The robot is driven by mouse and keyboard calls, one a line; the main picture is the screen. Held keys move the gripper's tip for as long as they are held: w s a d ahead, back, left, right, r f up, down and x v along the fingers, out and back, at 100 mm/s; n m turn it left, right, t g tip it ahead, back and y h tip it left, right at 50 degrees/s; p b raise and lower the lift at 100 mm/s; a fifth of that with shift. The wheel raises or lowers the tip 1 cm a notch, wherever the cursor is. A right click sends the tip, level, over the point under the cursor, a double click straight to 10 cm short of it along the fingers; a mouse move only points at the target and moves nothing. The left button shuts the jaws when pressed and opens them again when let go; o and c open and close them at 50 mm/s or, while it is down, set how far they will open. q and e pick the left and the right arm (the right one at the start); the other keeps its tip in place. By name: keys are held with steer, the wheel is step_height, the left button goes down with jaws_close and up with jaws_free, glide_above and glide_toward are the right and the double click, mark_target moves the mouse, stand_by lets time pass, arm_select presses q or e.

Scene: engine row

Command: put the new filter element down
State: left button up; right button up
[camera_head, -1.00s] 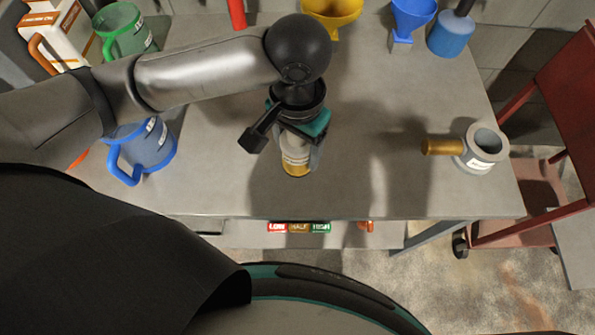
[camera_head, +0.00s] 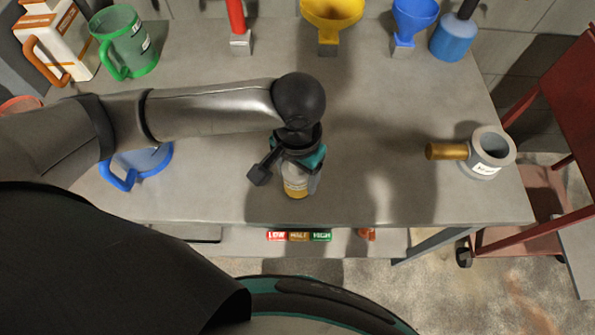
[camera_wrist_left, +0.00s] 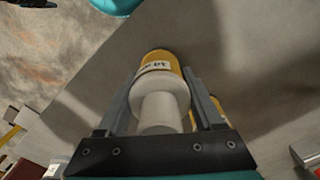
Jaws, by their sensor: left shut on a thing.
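The new filter element (camera_head: 296,187) is a pale cylinder with a yellow end and a printed label. My left gripper (camera_head: 302,172) is shut on it over the grey table (camera_head: 370,190), close to the front edge. In the left wrist view the element (camera_wrist_left: 157,85) sits between the two fingers (camera_wrist_left: 160,100), with its labelled yellow end away from the palm. Whether its lower end touches the table I cannot tell. My right gripper is not in view.
A grey housing (camera_head: 491,146) with a brown-gold cylinder (camera_head: 446,151) at its left side is on the right. A blue jug (camera_head: 150,165) is partly behind my arm; a green jug (camera_head: 130,45) stands back left. Funnels stand along the back. The tabletop between element and housing is clear.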

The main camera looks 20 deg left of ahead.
arm_select(q)
steer(key=o, duration=1.5)
step_height(320, 180, up, 12)
steer(key=p, duration=0.3)
steer(key=shift+f, duration=0.25)
steer(key=shift+r+p, duration=0.35)
